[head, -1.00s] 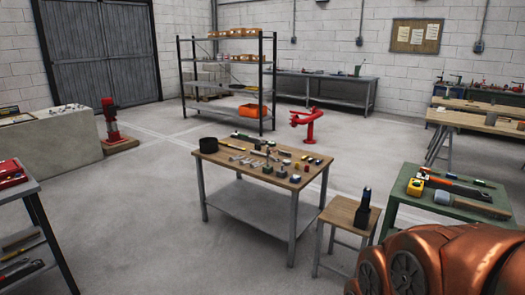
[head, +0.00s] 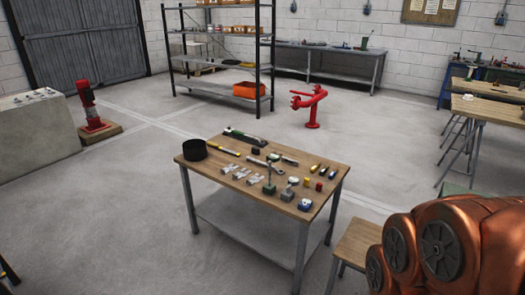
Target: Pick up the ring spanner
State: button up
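Several small tools and parts lie on the wooden top of a metal-legged worktable (head: 215,181) in the middle of the head view. The ring spanner cannot be told for certain at this size. A thin grey tool (head: 258,162) lies near the middle of the tabletop and may be it. A long dark tool (head: 245,136) lies along the back edge. My gripper is not in view; only copper-coloured links of my arm show at the lower right, well apart from the tools.
A wooden stool (head: 357,241) stands right of the table, partly behind my arm. A red pipe stand (head: 312,108) and shelving (head: 221,86) are behind.

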aim_at(247, 159)
jog(key=u, duration=0.55)
jog(key=i, duration=2.05)
jog(key=u, duration=0.7)
